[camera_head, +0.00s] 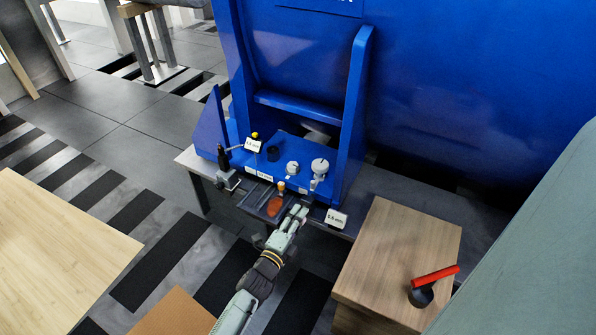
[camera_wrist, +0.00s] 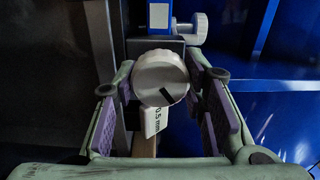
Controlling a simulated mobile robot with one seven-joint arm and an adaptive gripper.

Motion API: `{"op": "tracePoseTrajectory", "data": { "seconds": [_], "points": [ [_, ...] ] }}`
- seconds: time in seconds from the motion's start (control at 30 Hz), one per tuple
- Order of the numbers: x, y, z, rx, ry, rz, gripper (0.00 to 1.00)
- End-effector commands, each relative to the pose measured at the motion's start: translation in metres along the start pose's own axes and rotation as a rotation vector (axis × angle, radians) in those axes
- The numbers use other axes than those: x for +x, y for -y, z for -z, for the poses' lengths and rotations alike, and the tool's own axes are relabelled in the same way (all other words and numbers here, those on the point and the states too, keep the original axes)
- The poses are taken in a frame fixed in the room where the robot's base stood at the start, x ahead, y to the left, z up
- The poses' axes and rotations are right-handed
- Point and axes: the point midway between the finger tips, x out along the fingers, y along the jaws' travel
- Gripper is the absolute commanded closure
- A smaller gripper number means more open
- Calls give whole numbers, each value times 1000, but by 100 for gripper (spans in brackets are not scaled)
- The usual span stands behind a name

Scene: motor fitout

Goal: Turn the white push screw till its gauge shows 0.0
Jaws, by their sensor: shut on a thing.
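The white push screw shows in the wrist view as a round white knob (camera_wrist: 158,72) with a black line slanting across its face. My gripper (camera_wrist: 162,82) has one purple-padded finger on each side of the knob and is shut on it. A white gauge tag (camera_wrist: 154,121) just below the knob reads 0.5 mm in the wrist view. In the head view my gripper (camera_head: 300,210) is at the front right of the blue motor stand, and the gauge tag (camera_head: 335,219) is just right of it. There the gripper hides the knob.
Another white knob (camera_wrist: 200,28) is behind and right of the held one. A second tag (camera_head: 253,145) stands at the left of the blue stand (camera_head: 361,100). An orange-brown piece (camera_head: 275,206) lies left of my gripper. A wooden block (camera_head: 410,240) stands to the right.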

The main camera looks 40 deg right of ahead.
Motion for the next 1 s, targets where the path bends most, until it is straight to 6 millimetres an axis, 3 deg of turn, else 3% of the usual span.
{"op": "tracePoseTrajectory", "data": {
  "seconds": [0.6,1.0],
  "points": [
    [0,2,-1,-581,1,1,89],
    [0,2,-2,-862,2,1,89]
  ]
}}
